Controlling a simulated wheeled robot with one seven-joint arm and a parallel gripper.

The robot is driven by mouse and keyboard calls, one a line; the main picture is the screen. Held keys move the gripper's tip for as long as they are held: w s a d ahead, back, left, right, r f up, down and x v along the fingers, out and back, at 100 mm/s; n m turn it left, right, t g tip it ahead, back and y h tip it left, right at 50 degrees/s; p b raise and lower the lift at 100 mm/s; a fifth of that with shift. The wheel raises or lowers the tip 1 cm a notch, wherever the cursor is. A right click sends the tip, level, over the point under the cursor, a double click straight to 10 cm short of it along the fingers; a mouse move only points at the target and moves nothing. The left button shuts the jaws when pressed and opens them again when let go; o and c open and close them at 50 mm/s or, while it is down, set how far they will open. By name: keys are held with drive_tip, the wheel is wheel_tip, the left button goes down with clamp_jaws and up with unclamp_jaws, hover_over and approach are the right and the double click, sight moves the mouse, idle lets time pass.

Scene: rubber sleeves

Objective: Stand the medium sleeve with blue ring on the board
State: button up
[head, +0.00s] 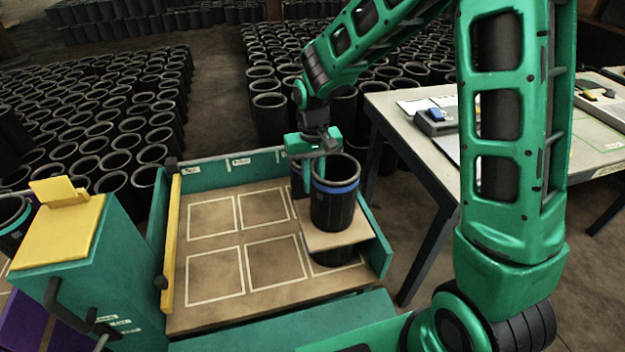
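The black sleeve with a blue ring (334,212) is upright over the tan square board (315,240), at the right of the work tray. Its base appears to meet the board, but I cannot tell whether its weight rests there. The board lies raised on dark sleeves, one showing under its front edge (334,257). My gripper (314,180) is at the left rim of the blue-ringed sleeve, fingers pointing down. One finger is outside the wall and the other seems to be inside. The gap between finger and wall is too small to judge.
Another dark sleeve (297,180) stands behind, left of the ringed one. The tray floor (232,228) has white-outlined squares, the left ones empty. Green walls and a yellow rail (171,235) edge it. A table (420,150) stands at right; many sleeves crowd the floor behind.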

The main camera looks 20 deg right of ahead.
drive_tip(key=shift+o, duration=0.3)
wheel_tip(320, 180, up, 13)
drive_tip(key=shift+r, duration=0.15)
idle(0.4)
drive_tip(key=s+d+r+m, duration=0.3)
drive_tip(key=s+d, duration=1)
drive_tip(key=d, duration=0.4)
drive_tip(key=s+d+f+m, duration=0.1)
drive_tip(key=s+d, duration=0.2)
drive_tip(key=s, duration=0.5)
drive_tip(key=s+d+f+m, duration=0.2)
drive_tip(key=s+d, duration=0.1)
drive_tip(key=s, duration=0.5)
drive_tip(key=shift+s+d, duration=0.25)
drive_tip(key=shift+w+f, duration=0.2)
drive_tip(key=shift+w, duration=0.45)
